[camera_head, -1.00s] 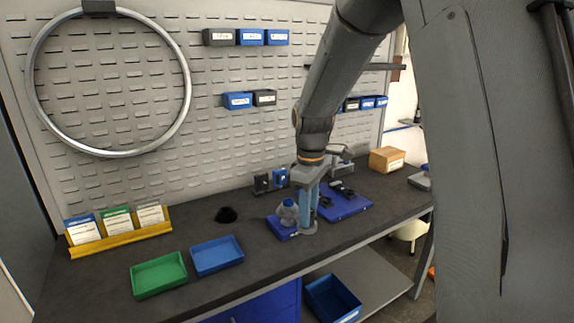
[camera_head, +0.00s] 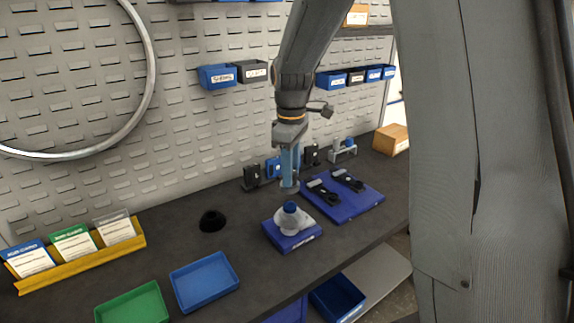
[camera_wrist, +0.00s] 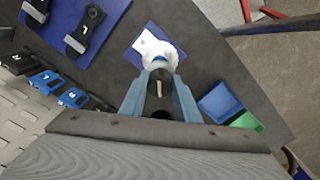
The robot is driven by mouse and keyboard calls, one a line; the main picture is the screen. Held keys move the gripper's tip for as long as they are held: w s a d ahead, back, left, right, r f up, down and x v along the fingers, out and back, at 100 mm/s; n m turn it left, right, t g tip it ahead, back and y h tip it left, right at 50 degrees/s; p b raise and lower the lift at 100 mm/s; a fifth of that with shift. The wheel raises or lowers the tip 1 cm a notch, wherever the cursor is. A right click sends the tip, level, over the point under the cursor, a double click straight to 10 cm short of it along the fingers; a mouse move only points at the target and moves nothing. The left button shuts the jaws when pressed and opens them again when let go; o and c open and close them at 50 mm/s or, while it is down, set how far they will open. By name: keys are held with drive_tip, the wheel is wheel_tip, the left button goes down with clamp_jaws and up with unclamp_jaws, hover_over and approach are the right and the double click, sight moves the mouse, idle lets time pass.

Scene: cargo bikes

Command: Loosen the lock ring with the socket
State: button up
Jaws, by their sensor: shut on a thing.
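My gripper (camera_head: 289,187) points down, above and behind a small blue block in the head view. In the wrist view my gripper (camera_wrist: 160,88) is shut on a dark cylindrical piece, which looks like the socket (camera_wrist: 159,84). In the wrist view the pale part (camera_wrist: 160,52) lies just beyond the held piece, with a gap that I cannot judge. I cannot make out a separate lock ring.
A blue mat (camera_head: 365,203) with two black tools is to the right. Small black and blue holders (camera_head: 251,180) stand behind. A black round piece (camera_head: 212,221), a blue tray (camera_head: 204,282) and a green tray (camera_head: 135,306) are to the left. A pegboard backs the bench.

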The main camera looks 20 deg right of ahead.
drive_tip(key=shift+f+b, duration=1.85)
drive_tip(key=shift+f, duration=1.05)
drive_tip(key=shift+s+f, duration=0.1)
drive_tip(key=shift+f, duration=0.4)
drive_tip(key=o, duration=0.5)
clamp_jaws()
idle(0.4)
drive_tip(key=shift+p, duration=0.3)
